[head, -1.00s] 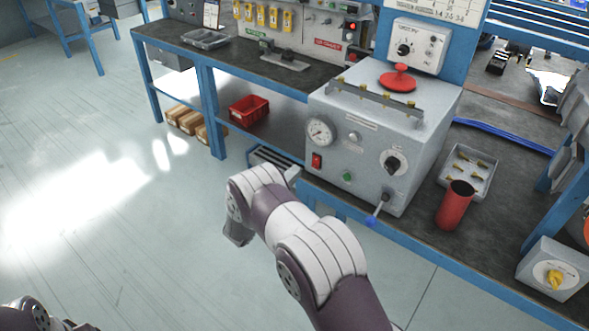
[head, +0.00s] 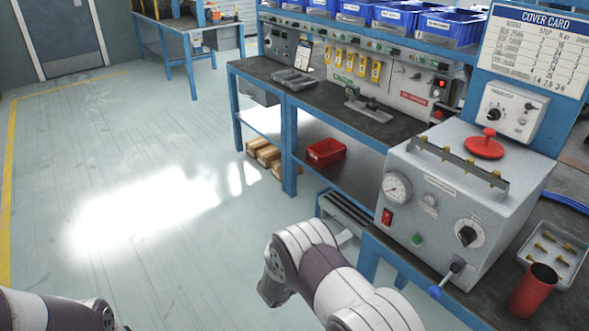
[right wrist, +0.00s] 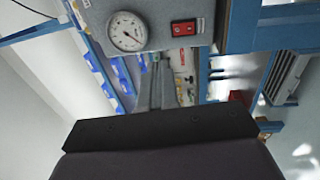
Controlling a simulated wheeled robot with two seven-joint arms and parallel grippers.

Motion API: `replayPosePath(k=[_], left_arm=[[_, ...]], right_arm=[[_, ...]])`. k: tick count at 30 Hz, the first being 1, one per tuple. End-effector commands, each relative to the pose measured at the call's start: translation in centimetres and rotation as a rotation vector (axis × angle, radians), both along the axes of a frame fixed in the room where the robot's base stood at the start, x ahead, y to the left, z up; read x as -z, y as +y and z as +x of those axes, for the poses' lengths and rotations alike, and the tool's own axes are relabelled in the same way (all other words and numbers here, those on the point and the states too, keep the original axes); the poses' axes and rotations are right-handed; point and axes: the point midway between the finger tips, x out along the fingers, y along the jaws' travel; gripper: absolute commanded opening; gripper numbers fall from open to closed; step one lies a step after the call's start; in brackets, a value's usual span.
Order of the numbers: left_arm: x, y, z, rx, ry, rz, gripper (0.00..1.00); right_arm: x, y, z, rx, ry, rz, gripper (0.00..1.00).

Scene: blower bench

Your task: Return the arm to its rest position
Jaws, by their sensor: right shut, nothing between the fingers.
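My right arm (head: 335,280) comes in from the bottom right of the head view, bent over the floor in front of the bench. My right gripper (head: 344,238) is mostly hidden behind its wrist there. In the right wrist view my right gripper (right wrist: 163,80) has its fingers together with nothing between them, in front of the grey test box. My left arm (head: 55,310) shows only at the bottom left corner, and its gripper is out of view.
The grey test box (head: 450,215) with gauge, knobs and red handle stands on the bench right of my arm. Its blue-tipped lever (head: 436,291) sticks out forward. A red cup (head: 532,292) and parts tray (head: 562,250) are at right. Floor (head: 150,260) at left is clear.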

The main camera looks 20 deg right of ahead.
Motion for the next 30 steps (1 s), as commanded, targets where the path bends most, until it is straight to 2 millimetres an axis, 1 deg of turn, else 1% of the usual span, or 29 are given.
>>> replayPosePath(k=[2,4,5,6,7,8,9,10,11,12,13,14,15,17,18,20,21,22,24,27,30], left_arm=[[0.0,0.0,0.0,0.000,0.000,0.000,0.60],[0.0,0.0,0.0,0.000,0.000,0.000,0.60],[0.0,0.0,0.0,0.000,0.000,0.000,0.60],[0.0,0.0,0.0,0.000,0.000,0.000,0.60],[0.0,0.0,0.0,0.000,0.000,0.000,0.60],[-0.3,0.0,0.0,0.000,0.000,0.000,0.60],[-1.0,0.0,0.0,0.000,0.000,0.000,0.60],[-1.6,0.0,0.0,0.000,0.000,0.000,0.60],[-2.3,0.0,0.0,0.000,0.000,0.000,0.60],[-3.3,0.0,0.0,0.000,0.000,0.000,0.60],[-4.0,0.0,0.0,0.000,0.000,0.000,0.60],[-4.5,0.0,0.0,0.000,0.000,0.000,0.60],[-5.2,0.0,0.0,0.000,-0.001,0.000,0.60],[-6.3,0.0,0.0,0.000,-0.001,0.000,0.60],[-7.0,0.0,0.0,0.000,0.000,0.000,0.60],[-8.0,0.0,0.0,0.000,0.000,0.000,0.60],[-8.7,0.0,0.0,0.000,0.000,0.000,0.60],[-9.3,0.0,0.0,0.000,0.000,0.000,0.60],[-10.1,0.0,0.0,0.000,0.000,0.000,0.60],[-10.3,0.0,0.0,0.000,0.000,0.000,0.60],[-10.3,0.0,0.0,0.000,0.000,0.000,0.60]], right_arm=[[0.1,0.0,0.0,-0.007,-0.034,0.021,0.00],[1.9,0.3,1.0,-0.066,-0.123,0.153,0.00],[3.6,0.8,1.8,-0.123,-0.159,0.259,0.00],[6.4,2.0,2.6,-0.209,-0.183,0.431,0.00],[8.2,3.4,3.2,-0.270,-0.196,0.590,0.00],[9.3,5.2,3.5,-0.315,-0.200,0.764,0.00],[9.8,7.7,3.1,-0.339,-0.186,1.003,0.00],[9.6,9.6,2.2,-0.328,-0.157,1.174,0.00],[8.9,11.3,0.7,-0.293,-0.114,1.330,0.00],[7.3,13.2,-2.2,-0.212,-0.038,1.506,0.00],[5.8,14.1,-5.0,-0.130,0.032,1.607,0.00],[4.3,14.5,-7.7,-0.049,0.093,1.673,0.00],[2.1,14.6,-11.2,0.050,0.169,1.719,0.00],[-1.1,13.9,-15.9,0.175,0.260,1.735,0.00],[-3.2,13.1,-18.6,0.235,0.305,1.725,0.00],[-6.3,11.8,-21.9,0.280,0.354,1.695,0.00],[-8.2,10.9,-23.3,0.275,0.373,1.673,0.00],[-9.7,10.4,-23.9,0.254,0.372,1.661,0.00],[-12.1,9.7,-23.7,0.205,0.311,1.666,0.00],[-13.3,9.4,-23.0,0.180,0.264,1.674,0.00],[-13.4,9.4,-23.0,0.181,0.262,1.674,0.00]])
